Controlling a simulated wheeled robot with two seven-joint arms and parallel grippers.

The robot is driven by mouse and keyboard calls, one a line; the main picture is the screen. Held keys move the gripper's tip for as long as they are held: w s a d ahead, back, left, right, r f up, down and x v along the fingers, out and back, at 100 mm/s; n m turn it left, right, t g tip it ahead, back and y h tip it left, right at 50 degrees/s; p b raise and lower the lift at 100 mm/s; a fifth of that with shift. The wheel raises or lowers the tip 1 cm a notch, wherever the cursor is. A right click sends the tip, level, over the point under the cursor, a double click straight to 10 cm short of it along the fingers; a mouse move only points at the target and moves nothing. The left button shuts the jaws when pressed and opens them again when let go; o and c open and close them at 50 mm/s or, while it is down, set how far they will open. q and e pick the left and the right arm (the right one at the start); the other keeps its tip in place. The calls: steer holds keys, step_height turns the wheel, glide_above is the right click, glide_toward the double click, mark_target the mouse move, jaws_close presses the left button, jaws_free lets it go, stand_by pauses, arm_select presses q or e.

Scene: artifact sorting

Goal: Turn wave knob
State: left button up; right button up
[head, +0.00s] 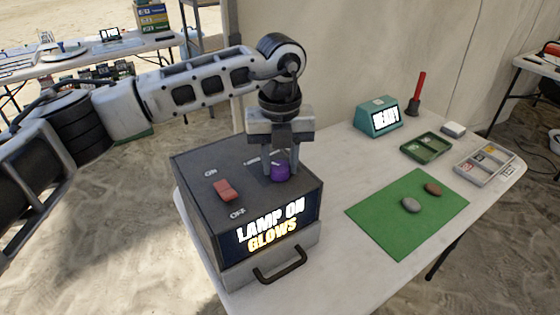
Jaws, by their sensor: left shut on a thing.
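The wave knob (280,173) is a small purple knob on the top of a dark grey box (200,240). My left gripper (280,165) points straight down from above and is shut on the knob. Its fingers hide part of the knob and of the marks around it. A red switch (226,190) sits on the box top to the left, between the labels ON and OFF. The screen (270,228) on the box front reads "LAMP ON GLOWS". My right gripper is not in view.
A green mat (385,218) with two stones lies to the right on the white table. Behind it are a teal device (380,115) reading "READY", a green tray (426,146), a grey sectioned tray (485,160) and a red-handled tool (416,92). The box has a front drawer handle (280,265).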

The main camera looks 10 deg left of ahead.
arm_select(q)
steer(key=shift+m+b, duration=0.4)
steer(key=shift+m, duration=0.4)
steer(key=m+b, duration=0.1)
steer(key=m, duration=0.1)
steer(key=shift+m, duration=0.4)
steer(key=m+b, duration=0.1)
steer(key=m, duration=0.2)
steer(key=shift+m, duration=0.3)
steer(key=m+b, duration=0.1)
steer(key=m, duration=0.2)
steer(key=shift+r+m, duration=0.1)
steer(key=shift+m, duration=0.6)
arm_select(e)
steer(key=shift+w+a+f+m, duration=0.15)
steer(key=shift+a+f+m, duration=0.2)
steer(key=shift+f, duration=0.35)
arm_select(q)
steer(key=o, duration=1)
